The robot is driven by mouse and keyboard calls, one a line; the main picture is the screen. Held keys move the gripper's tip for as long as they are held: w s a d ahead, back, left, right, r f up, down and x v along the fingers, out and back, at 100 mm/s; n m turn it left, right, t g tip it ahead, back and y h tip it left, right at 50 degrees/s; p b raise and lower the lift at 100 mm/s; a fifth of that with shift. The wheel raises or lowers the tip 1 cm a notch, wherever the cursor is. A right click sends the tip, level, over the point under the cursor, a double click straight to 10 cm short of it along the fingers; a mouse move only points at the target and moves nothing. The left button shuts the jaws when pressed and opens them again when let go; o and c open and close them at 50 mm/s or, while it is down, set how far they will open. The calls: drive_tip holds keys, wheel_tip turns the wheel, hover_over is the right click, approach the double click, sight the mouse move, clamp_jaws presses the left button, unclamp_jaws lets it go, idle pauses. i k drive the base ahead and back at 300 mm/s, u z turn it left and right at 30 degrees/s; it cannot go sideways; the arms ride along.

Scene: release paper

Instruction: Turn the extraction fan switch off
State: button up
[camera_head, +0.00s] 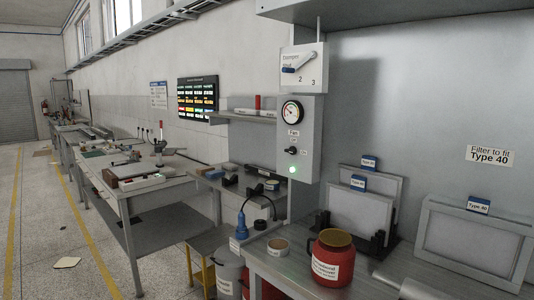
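The fan switch (291,151) is a small dark toggle on the grey control panel (312,148), under a label that reads "Fan". Small markings sit beside it, too small to read surely. The toggle's exact position is hard to tell at this size. A green lamp (292,170) glows just below the switch. A round gauge (292,112) is above it. My gripper is not in view, and nothing touches the switch.
Above the panel is a damper plate with a blue-ended lever (289,69). Below, a bench holds a red tub (332,258), a tape roll (278,246) and framed filters (362,213). A blue-topped bottle (241,227) stands left. The floor at left has open space.

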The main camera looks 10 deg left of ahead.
sight(292, 150)
drive_tip(key=z, duration=1)
drive_tip(key=k, duration=0.15)
drive_tip(key=u, duration=2.95)
drive_tip(key=i, duration=1)
drive_tip(key=u, duration=0.25)
